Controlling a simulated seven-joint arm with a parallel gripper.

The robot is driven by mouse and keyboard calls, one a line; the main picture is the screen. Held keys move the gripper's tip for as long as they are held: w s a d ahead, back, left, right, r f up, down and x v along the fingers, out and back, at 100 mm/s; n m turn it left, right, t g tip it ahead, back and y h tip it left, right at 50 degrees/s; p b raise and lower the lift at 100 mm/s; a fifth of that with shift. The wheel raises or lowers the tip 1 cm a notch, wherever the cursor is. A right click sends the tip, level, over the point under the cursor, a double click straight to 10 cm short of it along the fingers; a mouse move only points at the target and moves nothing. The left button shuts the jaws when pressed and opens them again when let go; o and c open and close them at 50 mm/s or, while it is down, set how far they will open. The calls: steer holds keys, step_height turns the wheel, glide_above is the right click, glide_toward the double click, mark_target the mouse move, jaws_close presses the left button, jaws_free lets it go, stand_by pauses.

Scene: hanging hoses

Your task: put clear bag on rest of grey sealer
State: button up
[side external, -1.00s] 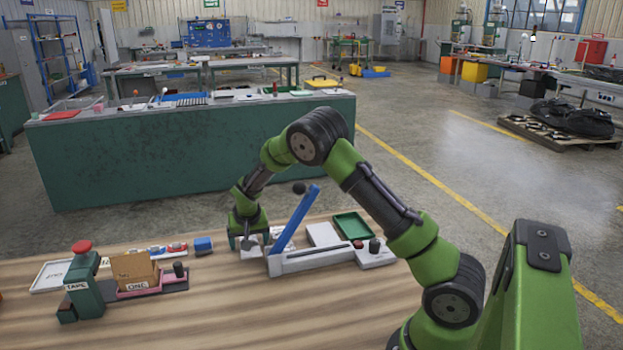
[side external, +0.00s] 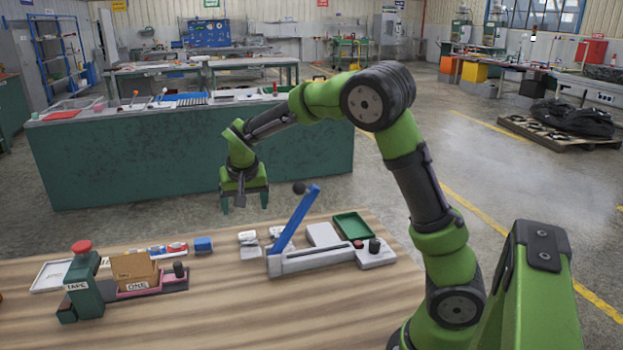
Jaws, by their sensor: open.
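The grey sealer (side external: 322,260) stands on the wooden table with its blue lever (side external: 299,220) tilted up and a dark knob at the lever's top. A small pale piece (side external: 250,253), which looks like a clear bag, lies just left of the sealer's left end. Another small whitish piece (side external: 247,237) lies just behind it. At this size I cannot tell which is the clear bag, or whether either rests on a part of the sealer. My gripper (side external: 245,206) is open and empty, fingers pointing down, in the air above and behind these pieces.
A green tray (side external: 351,226) stands behind the sealer's right end. A blue block (side external: 203,244) lies left of the pale pieces. The front of the table is clear.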

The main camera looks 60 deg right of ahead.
steer(key=s+a+r+n+t+y, duration=0.1)
steer(key=s+a+r, duration=0.2)
steer(key=s, duration=0.4)
steer(key=s+a+r+n+t+y, duration=0.1)
steer(key=s+a+r+n+y, duration=0.1)
steer(key=s+a, duration=0.3)
steer(key=s+a+r+n+t+y, duration=0.1)
steer(key=s+a, duration=0.4)
steer(key=s, duration=0.6)
step_height(320, 180, up, 3)
steer(key=shift+f+n+t+y, duration=0.1)
steer(key=shift+n+t+y, duration=0.3)
steer(key=shift+t+y, duration=0.15)
steer(key=shift+o, duration=0.5)
steer(key=shift+s+a+f, duration=0.15)
steer(key=shift+s, duration=0.35)
